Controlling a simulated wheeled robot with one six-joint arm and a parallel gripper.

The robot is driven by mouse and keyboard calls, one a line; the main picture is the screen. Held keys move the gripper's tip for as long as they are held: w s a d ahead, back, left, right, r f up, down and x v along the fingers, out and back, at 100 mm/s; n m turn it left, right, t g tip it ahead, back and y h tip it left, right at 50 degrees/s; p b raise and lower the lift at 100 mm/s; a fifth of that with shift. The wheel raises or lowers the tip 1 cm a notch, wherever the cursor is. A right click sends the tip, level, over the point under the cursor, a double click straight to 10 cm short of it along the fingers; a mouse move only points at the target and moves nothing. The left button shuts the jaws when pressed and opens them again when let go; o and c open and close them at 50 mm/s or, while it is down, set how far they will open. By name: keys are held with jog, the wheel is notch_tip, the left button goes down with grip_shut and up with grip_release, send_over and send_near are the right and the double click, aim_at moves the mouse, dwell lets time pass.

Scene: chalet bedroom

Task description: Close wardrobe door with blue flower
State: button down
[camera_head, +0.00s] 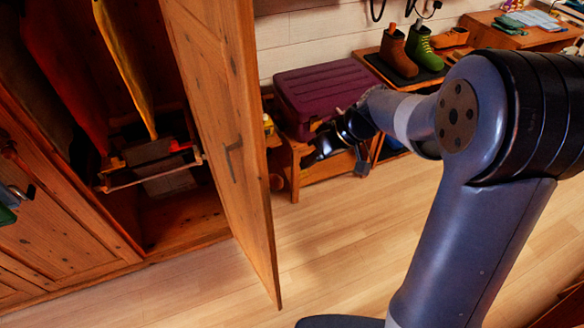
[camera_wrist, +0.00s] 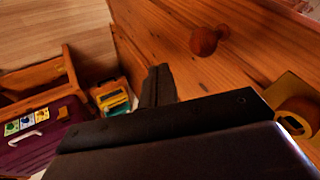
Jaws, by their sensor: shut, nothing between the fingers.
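An open wooden wardrobe door (camera_head: 222,120) stands swung out from the wardrobe (camera_head: 178,222) in the head view. A slim handle (camera_head: 233,160) is on its visible face. No blue flower can be made out on it. My gripper (camera_wrist: 158,75) is shut and empty. In the wrist view it is beside a wooden panel (camera_wrist: 235,68) with a round knob (camera_wrist: 206,40), which looks like the door's far face. I cannot tell whether they touch. In the head view my gripper's dark body is right of the door, in front of the low bench.
A purple box (camera_head: 325,90) sits on a wooden bench (camera_head: 322,172) behind my gripper. Boots (camera_head: 397,52) stand on a shelf to the right. Hanging clothes (camera_head: 125,60) and a basket (camera_head: 150,165) are inside the wardrobe. The floor (camera_head: 340,235) before the door is clear.

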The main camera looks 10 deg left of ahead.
jog(key=shift+s+a+f+p, duration=0.25)
jog(key=shift+s+a, duration=0.2)
jog(key=shift+a, duration=0.25)
jog(key=shift+s+a+f+p, duration=0.3)
jog(key=shift+s+a, duration=0.2)
jog(key=shift+a, duration=0.15)
jog(key=shift+s+a+f+p, duration=0.25)
jog(key=shift+s+a, duration=0.2)
jog(key=shift+a, duration=0.25)
jog(key=shift+s+a, duration=0.1)
